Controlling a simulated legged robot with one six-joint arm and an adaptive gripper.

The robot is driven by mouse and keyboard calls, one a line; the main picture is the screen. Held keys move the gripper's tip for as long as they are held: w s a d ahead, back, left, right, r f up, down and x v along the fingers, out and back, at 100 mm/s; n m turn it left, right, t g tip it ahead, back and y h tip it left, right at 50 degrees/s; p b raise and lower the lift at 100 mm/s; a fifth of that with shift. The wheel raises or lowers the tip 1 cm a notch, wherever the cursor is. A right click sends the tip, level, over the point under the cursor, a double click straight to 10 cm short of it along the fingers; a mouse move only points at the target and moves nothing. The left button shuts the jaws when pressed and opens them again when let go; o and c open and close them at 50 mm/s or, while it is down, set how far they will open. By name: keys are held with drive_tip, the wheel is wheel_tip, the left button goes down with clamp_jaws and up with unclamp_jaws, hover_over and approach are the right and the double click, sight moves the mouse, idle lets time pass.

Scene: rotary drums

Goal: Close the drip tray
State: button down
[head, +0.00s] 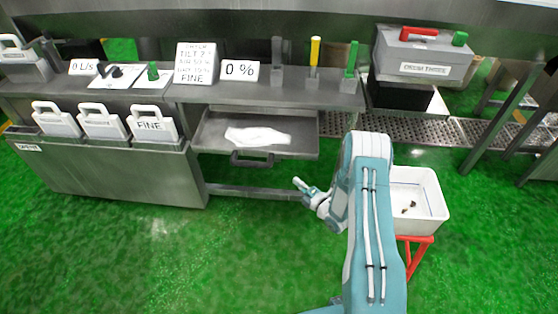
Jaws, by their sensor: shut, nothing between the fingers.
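The drip tray (213,135) is a grey metal drawer under the bench. It is pulled out toward me, and a white patch or sheet (258,136) lies in it. A dark handle (252,158) is on its front. My gripper (298,182) is shut and empty. In the picture it is below and to the right of the handle, apart from the tray. My arm hides what lies to the right of the gripper.
A white bin (428,205) on a red stand (415,241) is right of my arm. A steel cabinet (100,170) with white-handled cartridges is at left. A low metal bar (250,191) runs below the tray. The green floor in front is clear.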

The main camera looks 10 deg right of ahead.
sight(275, 155)
drive_tip(key=x, duration=0.3)
drive_tip(key=d+x, duration=0.1)
drive_tip(key=x, duration=0.3)
drive_tip(key=w+d+x, duration=0.1)
drive_tip(key=x, duration=0.3)
drive_tip(key=shift+w+d, duration=0.1)
drive_tip(key=shift+w, duration=0.25)
drive_tip(key=shift+a, duration=0.4)
